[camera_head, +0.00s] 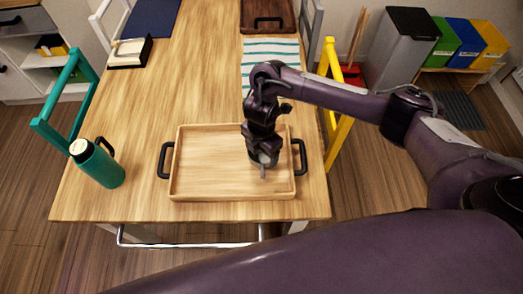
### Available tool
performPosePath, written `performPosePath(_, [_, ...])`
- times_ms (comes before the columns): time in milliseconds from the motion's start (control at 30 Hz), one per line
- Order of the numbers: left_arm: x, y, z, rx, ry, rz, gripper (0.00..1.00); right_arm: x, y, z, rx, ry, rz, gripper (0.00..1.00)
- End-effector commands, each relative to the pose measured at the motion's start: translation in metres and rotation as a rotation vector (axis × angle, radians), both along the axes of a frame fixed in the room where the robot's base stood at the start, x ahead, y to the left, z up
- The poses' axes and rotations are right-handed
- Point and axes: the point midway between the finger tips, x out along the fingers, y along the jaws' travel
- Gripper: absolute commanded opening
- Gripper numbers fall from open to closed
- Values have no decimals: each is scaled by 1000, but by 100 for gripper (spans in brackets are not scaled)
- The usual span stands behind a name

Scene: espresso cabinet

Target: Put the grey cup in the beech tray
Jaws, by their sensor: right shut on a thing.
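The beech tray (215,192) lies on the wooden table near its front edge, with a black handle at its left and right ends. My right gripper (263,152) points down over the right part of the tray. It is shut on the grey cup (264,160), which is mostly hidden under the gripper. The cup is within the tray's outline in the picture, near its right wall. I cannot tell whether it touches the tray floor. My left gripper is not in view.
A teal bottle (98,166) stands on the table left of the tray. A striped cloth (270,52) and a dark brown tray (268,14) lie farther back. A yellow chair (338,115) is at the right edge. The tray's left and middle are empty.

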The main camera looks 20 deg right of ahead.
Motion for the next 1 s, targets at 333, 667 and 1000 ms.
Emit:
performPosePath(333, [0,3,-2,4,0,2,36,0,0,-3,0,1,0,97])
performPosePath(667, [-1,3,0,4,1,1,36,0,0,0,0,0,0,98])
performPosePath(1000, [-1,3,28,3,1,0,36,2,-1,63,-2,-7,3,98])
